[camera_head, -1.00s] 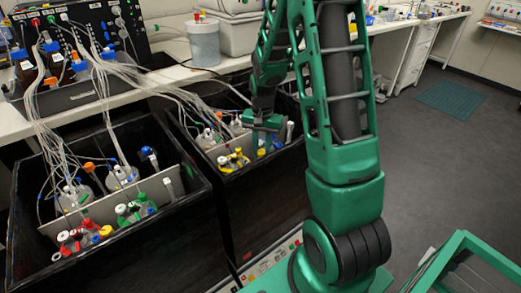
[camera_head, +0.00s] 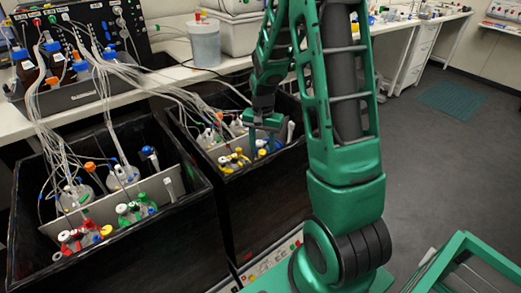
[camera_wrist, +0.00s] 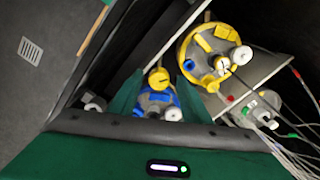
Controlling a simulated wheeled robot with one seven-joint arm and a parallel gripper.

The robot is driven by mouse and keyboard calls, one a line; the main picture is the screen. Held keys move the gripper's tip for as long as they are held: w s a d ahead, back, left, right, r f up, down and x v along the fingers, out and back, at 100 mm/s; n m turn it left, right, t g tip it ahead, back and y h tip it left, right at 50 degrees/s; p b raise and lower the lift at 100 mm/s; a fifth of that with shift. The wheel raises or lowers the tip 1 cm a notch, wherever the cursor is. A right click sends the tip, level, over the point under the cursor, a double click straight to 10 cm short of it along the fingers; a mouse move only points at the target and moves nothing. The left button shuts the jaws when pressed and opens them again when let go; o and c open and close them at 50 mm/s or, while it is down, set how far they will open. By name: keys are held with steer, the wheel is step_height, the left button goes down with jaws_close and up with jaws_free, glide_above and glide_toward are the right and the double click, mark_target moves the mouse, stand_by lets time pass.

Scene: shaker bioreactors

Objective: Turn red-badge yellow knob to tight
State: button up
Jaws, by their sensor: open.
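A yellow knob (camera_wrist: 158,77) sits on a blue-capped vessel (camera_wrist: 160,99) in the right black box. In the wrist view my gripper (camera_wrist: 158,80) is open, with one finger on each side of this knob; whether they touch it I cannot tell. In the head view my gripper (camera_head: 263,138) points down over the blue-capped vessel and mostly hides it. A red-capped vessel (camera_head: 72,240) in the left black box also carries a yellow knob (camera_head: 106,231). I cannot make out a red badge on either knob.
A yellow-capped vessel (camera_wrist: 212,58) stands close beside my gripper. A grey-capped vessel (camera_wrist: 258,110) with tubes is nearby. Thin tubes (camera_head: 150,85) run from the black pump unit (camera_head: 85,30) into both boxes. A pale divider (camera_head: 150,195) crosses the left box.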

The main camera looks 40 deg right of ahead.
step_height(320, 180, up, 10)
steer(key=shift+r, duration=0.15)
stand_by(0.3)
stand_by(0.4)
steer(key=s+a+r+n, duration=0.1)
steer(key=s+r+n, duration=0.1)
steer(key=s, duration=1.2)
steer(key=s+a+r+n, duration=0.2)
steer(key=s+r, duration=0.3)
steer(key=s, duration=0.9)
steer(key=shift+s+n, duration=0.3)
